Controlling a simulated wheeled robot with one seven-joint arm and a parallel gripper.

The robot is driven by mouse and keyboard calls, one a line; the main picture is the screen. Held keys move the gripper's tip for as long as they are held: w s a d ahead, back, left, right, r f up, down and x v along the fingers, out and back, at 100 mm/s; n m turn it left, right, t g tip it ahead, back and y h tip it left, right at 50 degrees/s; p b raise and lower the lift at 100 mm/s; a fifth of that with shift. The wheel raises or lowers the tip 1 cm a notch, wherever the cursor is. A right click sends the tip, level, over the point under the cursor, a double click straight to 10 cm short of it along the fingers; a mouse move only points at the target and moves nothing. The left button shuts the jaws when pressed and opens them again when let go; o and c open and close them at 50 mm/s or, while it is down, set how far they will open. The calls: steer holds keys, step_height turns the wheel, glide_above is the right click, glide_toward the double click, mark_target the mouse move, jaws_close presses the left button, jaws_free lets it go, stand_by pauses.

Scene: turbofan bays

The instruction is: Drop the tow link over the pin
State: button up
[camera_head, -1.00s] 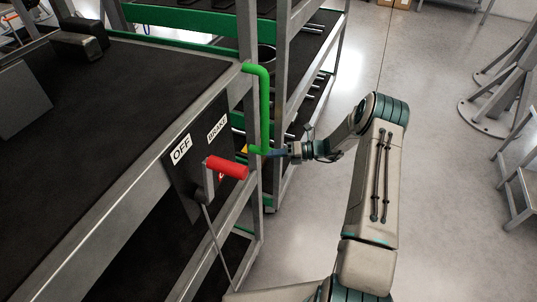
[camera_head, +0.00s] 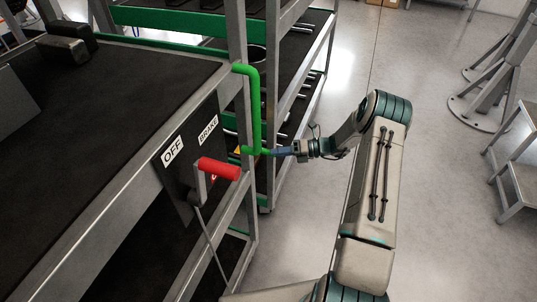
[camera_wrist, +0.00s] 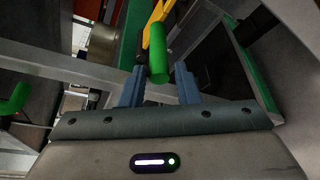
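A green bent bar (camera_head: 255,105) stands out from the near cart's corner post and bends at its lower end. My gripper (camera_head: 274,152) is at that lower end. In the wrist view, the rounded end of a green bar (camera_wrist: 159,65) shows between the two blue fingers of my gripper (camera_wrist: 160,78), with gaps on both sides, so the fingers look open. A yellow piece (camera_wrist: 156,33) lies behind this green end. I cannot tell whether the green bar or the yellow piece is the tow link. I cannot make out a pin.
The near cart has a dark top (camera_head: 120,90) and a panel with OFF and BRAKE labels and a red-handled lever (camera_head: 219,169). A shelf rack (camera_head: 290,90) stands behind. A grey stand (camera_head: 490,75) and steps (camera_head: 520,165) are at right. The floor between is clear.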

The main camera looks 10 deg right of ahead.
steer(key=v, duration=0.9)
steer(key=shift+d, duration=0.1)
steer(key=s+a+r+n+g+h+p, duration=0.2)
steer(key=s+a+r+n+h, duration=0.3)
steer(key=r+n, duration=0.4)
steer(key=s+a+r+n+g+h+p, duration=0.1)
steer(key=s+a+r+n+g+h, duration=0.2)
steer(key=s+a+r+n, duration=0.5)
steer(key=s+d+r+n+t+h+p, duration=0.1)
steer(key=s+r+n+t+h+p, duration=0.1)
steer(key=s+r+n, duration=0.4)
steer(key=s+d+r+n+t+h+p, duration=0.2)
steer(key=s+r+n+h, duration=0.3)
steer(key=s+r+n, duration=0.2)
steer(key=shift+s+r+n+t, duration=0.3)
steer(key=shift+s+n, duration=0.7)
steer(key=shift+s, duration=1.25)
